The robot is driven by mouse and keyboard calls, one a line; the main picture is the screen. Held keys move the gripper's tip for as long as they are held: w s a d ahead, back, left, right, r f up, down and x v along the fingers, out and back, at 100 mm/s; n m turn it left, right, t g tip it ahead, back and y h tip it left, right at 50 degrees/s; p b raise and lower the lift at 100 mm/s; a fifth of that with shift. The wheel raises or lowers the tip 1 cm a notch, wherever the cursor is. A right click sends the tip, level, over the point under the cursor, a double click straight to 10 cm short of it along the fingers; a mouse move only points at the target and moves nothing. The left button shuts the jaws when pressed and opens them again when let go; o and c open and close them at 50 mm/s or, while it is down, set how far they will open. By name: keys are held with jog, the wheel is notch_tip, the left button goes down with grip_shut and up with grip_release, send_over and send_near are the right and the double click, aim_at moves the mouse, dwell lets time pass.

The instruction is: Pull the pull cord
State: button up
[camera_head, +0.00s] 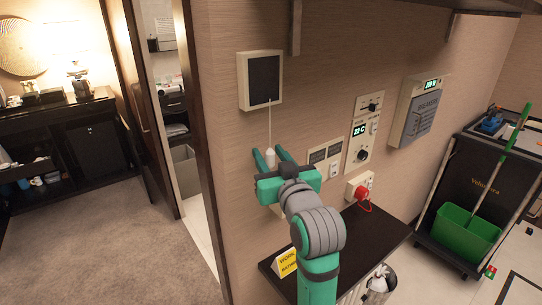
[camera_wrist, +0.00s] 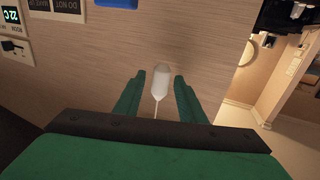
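The pull cord (camera_head: 269,122) hangs from a white-framed box with a dark face (camera_head: 264,79) on the wall. Its white bell-shaped handle (camera_head: 270,157) is at the lower end. In the wrist view the handle (camera_wrist: 161,82) appears upside down, with the thin cord running toward the palm side of the picture. My gripper (camera_head: 269,151) is open, with one green finger on each side of the handle. In the wrist view the gripper (camera_wrist: 159,76) shows small gaps beside the handle, so neither finger clearly touches it.
Wall switch panels (camera_head: 325,158), a thermostat panel (camera_head: 364,132) and a grey wall unit (camera_head: 417,112) are to the right. A red-knobbed box (camera_head: 360,189) sits above a dark shelf (camera_head: 377,240) below my arm. A doorway is left; a green bucket (camera_head: 464,233) stands right.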

grip_shut()
jog(key=shift+f, duration=1.2)
grip_release()
jog(key=shift+s+d, duration=0.1)
jog(key=v, duration=1)
jog(key=shift+s, duration=0.3)
jog(key=shift+d, duration=0.1)
